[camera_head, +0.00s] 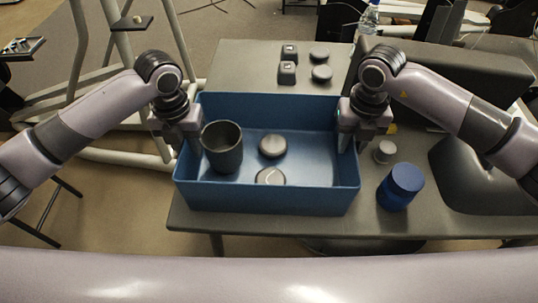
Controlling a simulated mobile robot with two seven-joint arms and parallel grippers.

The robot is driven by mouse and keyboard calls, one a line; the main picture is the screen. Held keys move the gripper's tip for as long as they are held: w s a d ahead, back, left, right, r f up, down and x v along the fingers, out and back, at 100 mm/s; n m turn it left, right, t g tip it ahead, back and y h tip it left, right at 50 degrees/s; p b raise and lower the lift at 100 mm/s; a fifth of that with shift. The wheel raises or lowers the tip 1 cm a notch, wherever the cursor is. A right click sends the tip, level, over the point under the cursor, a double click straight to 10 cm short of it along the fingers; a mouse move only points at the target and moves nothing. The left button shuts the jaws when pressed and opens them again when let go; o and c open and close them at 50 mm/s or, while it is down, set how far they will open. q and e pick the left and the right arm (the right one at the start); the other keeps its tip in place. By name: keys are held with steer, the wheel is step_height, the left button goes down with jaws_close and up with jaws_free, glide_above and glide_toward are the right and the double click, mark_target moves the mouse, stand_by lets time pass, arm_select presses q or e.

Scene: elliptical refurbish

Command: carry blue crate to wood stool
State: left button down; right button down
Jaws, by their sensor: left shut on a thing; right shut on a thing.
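The blue crate (270,200) is an open box at the front left of the grey table, and its left end reaches to about the table's left edge. A dark grey cup (222,158) and two round grey things (273,146) are inside it. My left gripper (190,142) is shut on the crate's left end wall. My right gripper (350,142) is shut on its right end wall. Whether the crate's bottom touches the table cannot be told. I cannot make out a wood stool for certain.
The grey table (240,62) holds several small dark things (288,71) behind the crate. A blue jar (400,187) and a small grey knob-like thing (384,152) stand right of it. A dark seat-like shape (480,175) lies further right. Pale metal frames (90,75) stand at the left.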

arm_select(q)
steer(key=shift+a+r, duration=0.1)
steer(key=shift+r, duration=0.1)
arm_select(e)
steer(key=shift+w+d+r, duration=0.1)
steer(key=shift+d+r, duration=0.05)
